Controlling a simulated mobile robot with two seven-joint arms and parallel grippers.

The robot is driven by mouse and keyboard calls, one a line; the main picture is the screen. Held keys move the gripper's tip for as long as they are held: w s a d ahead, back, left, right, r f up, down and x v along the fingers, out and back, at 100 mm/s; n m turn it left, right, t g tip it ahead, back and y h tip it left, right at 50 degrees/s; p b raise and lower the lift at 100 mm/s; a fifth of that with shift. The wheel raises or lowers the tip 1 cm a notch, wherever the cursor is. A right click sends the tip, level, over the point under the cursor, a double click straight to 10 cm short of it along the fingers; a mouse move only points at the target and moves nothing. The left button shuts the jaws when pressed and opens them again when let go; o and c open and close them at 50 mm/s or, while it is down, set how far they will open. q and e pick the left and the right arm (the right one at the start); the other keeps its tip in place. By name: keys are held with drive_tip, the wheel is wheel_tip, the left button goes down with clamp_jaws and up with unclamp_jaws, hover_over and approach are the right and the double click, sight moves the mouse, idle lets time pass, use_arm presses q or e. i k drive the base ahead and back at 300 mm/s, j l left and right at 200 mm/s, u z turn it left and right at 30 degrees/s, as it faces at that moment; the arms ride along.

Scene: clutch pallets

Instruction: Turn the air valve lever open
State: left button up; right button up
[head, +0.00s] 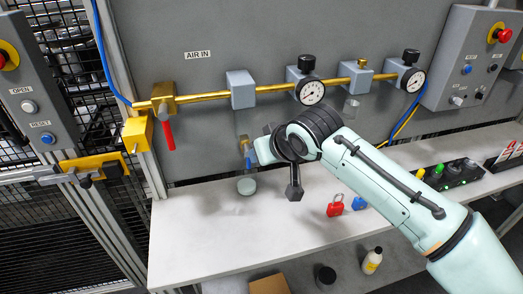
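The air valve (163,98) is a brass body at the left end of the brass pipe, on the grey panel to the left of the AIR IN label. Its red lever (168,135) hangs down, roughly across the line of the pipe. My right arm comes in from the right, and its wrist is over the bench, to the right of the lever and lower. My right gripper (294,190) shows only as a dark part below the wrist, clearly apart from the lever. The finger opening cannot be made out. My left gripper is not in view.
The pipe carries a grey block (241,89) and two gauges (311,92). A yellow latch (95,163) and a button box (37,104) are at left. Red (335,206) and blue (359,203) padlocks lie on the white bench (190,240). The bench's left front is clear.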

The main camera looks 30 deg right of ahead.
sight(163, 108)
drive_tip(key=k, duration=1)
